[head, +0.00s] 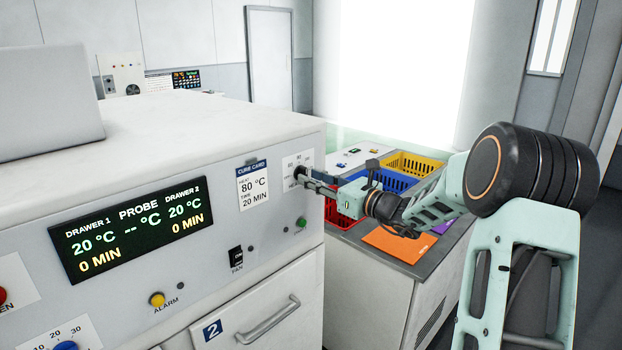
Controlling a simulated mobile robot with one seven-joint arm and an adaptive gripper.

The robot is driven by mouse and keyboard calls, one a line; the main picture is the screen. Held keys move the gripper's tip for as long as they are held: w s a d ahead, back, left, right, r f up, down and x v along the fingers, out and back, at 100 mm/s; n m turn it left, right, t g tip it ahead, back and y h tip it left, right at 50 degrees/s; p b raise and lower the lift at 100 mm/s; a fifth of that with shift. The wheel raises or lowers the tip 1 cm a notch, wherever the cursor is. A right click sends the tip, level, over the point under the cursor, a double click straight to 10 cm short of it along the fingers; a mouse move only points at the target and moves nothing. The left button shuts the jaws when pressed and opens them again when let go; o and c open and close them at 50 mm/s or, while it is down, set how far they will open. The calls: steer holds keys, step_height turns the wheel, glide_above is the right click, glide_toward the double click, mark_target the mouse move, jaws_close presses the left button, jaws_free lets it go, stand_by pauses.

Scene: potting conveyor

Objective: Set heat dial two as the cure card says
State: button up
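The cure card (252,185) on the oven's front panel reads heat 80 °C, time 20 min. To its right, a white scale plate (306,158) carries partly hidden numbers; it looks like the plate of heat dial two. My gripper (304,180) is at this plate, its fingertips against or just in front of the dark dial there. The fingers and the angle hide most of the dial, so its pointer and the grip cannot be made out. The display (133,229) reads 20 °C and 0 min for both drawers, with dashes for the probe.
Below the card are a black fan switch (236,257), a yellow alarm button (157,299) and a green button (301,222). Drawer 2 (262,312) is shut. A bench to the right holds yellow (413,164), blue and red baskets and an orange mat (396,243).

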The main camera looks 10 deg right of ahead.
steer(key=v, duration=1.1)
steer(key=shift+a, duration=0.1)
